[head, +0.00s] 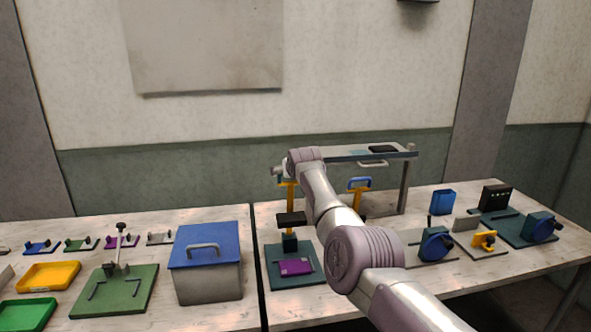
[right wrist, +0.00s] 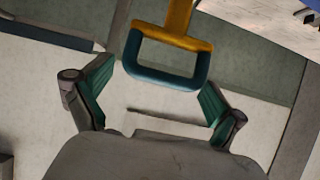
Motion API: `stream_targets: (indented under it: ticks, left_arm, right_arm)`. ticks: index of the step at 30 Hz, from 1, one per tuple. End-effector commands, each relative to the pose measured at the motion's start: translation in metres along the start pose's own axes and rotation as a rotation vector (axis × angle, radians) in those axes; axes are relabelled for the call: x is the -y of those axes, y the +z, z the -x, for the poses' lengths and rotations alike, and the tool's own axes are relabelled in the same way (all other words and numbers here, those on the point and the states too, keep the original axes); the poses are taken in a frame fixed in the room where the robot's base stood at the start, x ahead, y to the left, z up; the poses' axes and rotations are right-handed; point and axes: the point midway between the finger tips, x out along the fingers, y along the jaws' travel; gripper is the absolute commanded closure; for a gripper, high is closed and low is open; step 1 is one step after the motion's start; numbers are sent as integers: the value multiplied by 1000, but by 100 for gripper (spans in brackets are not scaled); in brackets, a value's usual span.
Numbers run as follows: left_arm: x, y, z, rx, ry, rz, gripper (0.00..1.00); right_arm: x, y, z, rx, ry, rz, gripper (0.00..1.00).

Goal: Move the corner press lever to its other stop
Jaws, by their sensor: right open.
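The press (head: 290,243) stands on a teal base with a purple plate on it, near the left end of the right table. Its yellow lever (head: 287,196) rises upright from it; the lever's top is hidden behind my right gripper (head: 281,171). In the right wrist view, the yellow lever (right wrist: 180,18) ends in a dark teal loop handle (right wrist: 168,76). My right gripper (right wrist: 158,92) is open and empty, one finger on each side of the handle, near its tips; I cannot tell whether they touch it. My left gripper is out of view.
A second yellow lever with a blue loop handle (head: 359,183) stands just to the right, partly behind my arm. A raised shelf (head: 345,153) lies behind. A grey box with a blue lid (head: 207,250) stands left. Blue-wheeled devices (head: 435,245) stand right.

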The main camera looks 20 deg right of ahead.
Motion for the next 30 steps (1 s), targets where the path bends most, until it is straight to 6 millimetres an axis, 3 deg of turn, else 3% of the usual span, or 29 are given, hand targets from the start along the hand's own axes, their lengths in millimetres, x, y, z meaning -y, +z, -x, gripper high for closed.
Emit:
stream_targets:
  ticks: [11, 24, 30]
  left_arm:
    - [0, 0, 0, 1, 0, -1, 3]
    - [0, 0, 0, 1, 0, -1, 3]
    - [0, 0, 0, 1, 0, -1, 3]
  right_arm:
    - [0, 3, 26, 1, -2, -1, 4]
    - [-1, 1, 88, -2, 0, 0, 4]
    - [-2, 0, 108, 0, 1, 0, 4]
